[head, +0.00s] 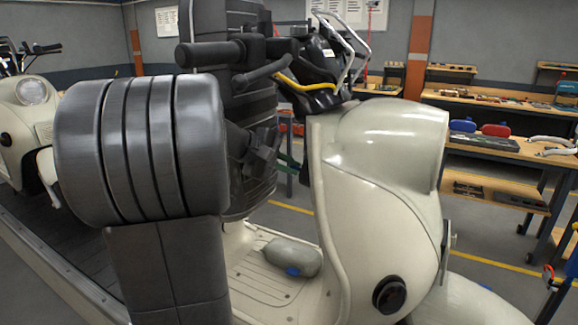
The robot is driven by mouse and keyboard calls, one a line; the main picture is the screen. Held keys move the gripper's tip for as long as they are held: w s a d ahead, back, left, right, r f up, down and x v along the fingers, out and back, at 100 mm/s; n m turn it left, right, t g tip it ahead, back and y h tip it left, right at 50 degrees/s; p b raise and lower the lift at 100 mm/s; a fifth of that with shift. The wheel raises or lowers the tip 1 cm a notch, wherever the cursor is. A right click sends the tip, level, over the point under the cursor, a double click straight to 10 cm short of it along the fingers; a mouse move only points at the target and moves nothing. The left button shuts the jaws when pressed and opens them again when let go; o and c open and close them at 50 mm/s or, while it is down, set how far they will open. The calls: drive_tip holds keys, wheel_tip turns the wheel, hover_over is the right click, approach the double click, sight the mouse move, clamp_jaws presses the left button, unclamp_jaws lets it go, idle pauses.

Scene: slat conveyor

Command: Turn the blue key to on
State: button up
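I cannot make out a blue key for certain. A small blue part (293,271) shows at the lower edge of a grey rounded lump on the floorboard of the cream scooter (372,175); its shape is too small to tell. My gripper (274,157) is a dark, small shape behind the large grey arm link, left of the scooter's front shield. It is apart from the blue part, higher in the picture. Its fingers are partly hidden and too small to read. The scooter's handlebar area (315,60), with a yellow cable, is partly covered by my arm.
Another cream scooter (30,110) stands at the far left on the conveyor (60,255). Workbenches (500,150) with tools and blue and red items stand at the right. A red and blue item (549,275) shows at the right edge. Open floor lies between scooter and benches.

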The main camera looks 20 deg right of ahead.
drive_tip(key=shift+f+b, duration=0.25)
drive_tip(key=shift+b, duration=0.45)
clamp_jaws()
drive_tip(key=h+b, duration=0.1)
drive_tip(key=b, duration=0.2)
drive_tip(key=m+h+b, duration=0.1)
drive_tip(key=b, duration=0.2)
drive_tip(key=shift+a+f+t, duration=0.1)
drive_tip(key=shift+f+t, duration=0.1)
drive_tip(key=shift+t, duration=0.2)
drive_tip(key=shift+r+b, duration=0.15)
drive_tip(key=shift+b, duration=0.35)
